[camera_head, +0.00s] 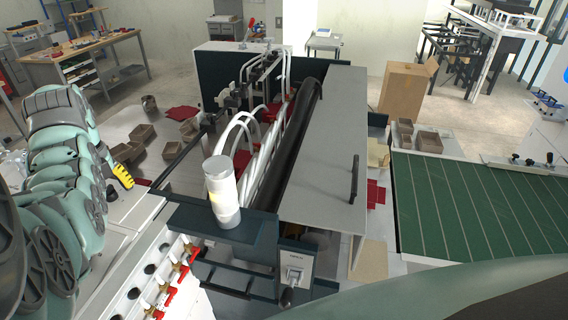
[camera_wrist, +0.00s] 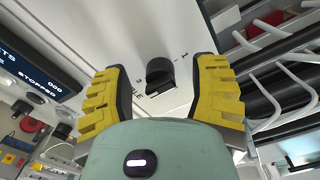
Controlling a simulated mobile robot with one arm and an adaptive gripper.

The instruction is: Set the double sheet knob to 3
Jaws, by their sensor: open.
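In the wrist view the double sheet knob (camera_wrist: 160,75) is a black rotary knob on a white panel (camera_wrist: 150,32). Small markings stand around it; a "1" and what looks like a "3" can be made out, and part of a label is hidden. My gripper (camera_wrist: 161,88) has its yellow ribbed fingers spread, one on each side of the knob, with clear gaps and no contact visible. The pointer's setting is too small to tell. In the head view my gripper (camera_head: 123,176) shows at the left as a yellow finger at the end of my green-grey arm; the knob cannot be made out there.
In the wrist view a display (camera_wrist: 38,65) reading "STOPPED" is at the left, with a red button (camera_wrist: 32,125) below it. White curved bars (camera_wrist: 268,80) and shelves are close at the right. In the head view the machine's grey cover (camera_head: 325,150) fills the middle.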

